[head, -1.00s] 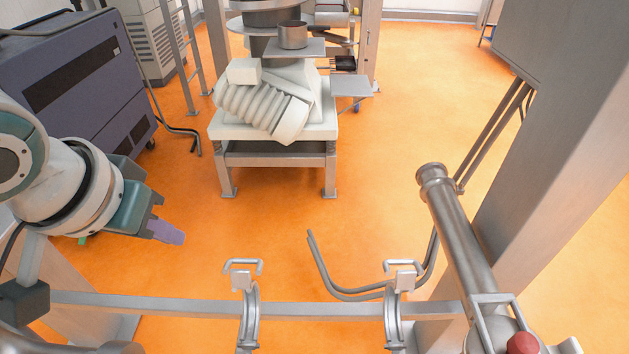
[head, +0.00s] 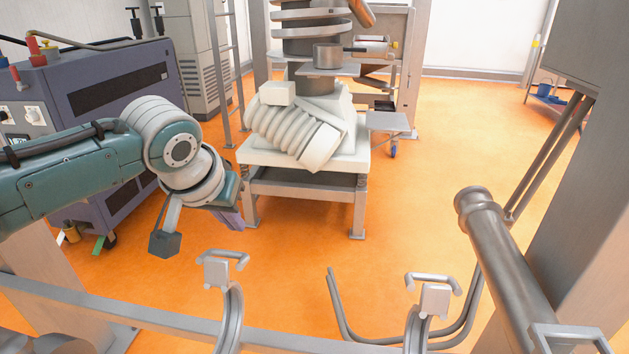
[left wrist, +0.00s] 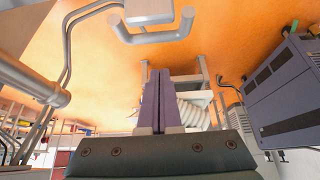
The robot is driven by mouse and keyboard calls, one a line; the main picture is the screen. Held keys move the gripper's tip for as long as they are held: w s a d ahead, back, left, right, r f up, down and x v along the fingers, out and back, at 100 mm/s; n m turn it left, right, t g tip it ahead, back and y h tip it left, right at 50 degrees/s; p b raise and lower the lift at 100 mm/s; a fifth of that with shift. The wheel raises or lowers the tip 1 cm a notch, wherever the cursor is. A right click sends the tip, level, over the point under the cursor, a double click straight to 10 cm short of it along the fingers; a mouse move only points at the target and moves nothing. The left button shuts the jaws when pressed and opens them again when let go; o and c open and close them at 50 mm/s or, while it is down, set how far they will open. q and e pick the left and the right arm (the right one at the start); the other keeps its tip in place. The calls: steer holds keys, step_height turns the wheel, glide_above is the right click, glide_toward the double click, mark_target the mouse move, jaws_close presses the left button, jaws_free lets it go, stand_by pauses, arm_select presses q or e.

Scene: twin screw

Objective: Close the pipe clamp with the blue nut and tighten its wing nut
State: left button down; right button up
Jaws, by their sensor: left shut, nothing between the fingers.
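Two metal clamps stand on the grey rail, a left one (head: 217,271) and a right one (head: 435,298), each with a curved band and a bent bar on top. Their lower parts are cut off by the picture edge. No blue nut shows on either. My left gripper (head: 231,219) is shut and empty, above and behind the left clamp, apart from it. Its purple fingers (left wrist: 158,98) lie together in the left wrist view, where a clamp bar (left wrist: 153,35) shows ahead of them. My right gripper is out of view.
The grey rail (head: 150,316) crosses the front. A thick metal pipe (head: 508,250) rises at right beside a grey column. A purple-grey machine (head: 115,95) stands at left, a white screw housing (head: 297,128) on a stand behind. Orange floor between is open.

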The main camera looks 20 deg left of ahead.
arm_select(q)
steer(key=shift+s+d+f+p, duration=0.15)
steer(key=shift+s+f+p, duration=0.2)
steer(key=shift+s+f, duration=0.2)
steer(key=shift+s+d+f+p, duration=0.15)
steer(key=shift+s+f+p, duration=0.15)
steer(key=shift+s+f, duration=0.25)
steer(key=shift+s+r, duration=0.1)
steer(key=shift+r, duration=0.1)
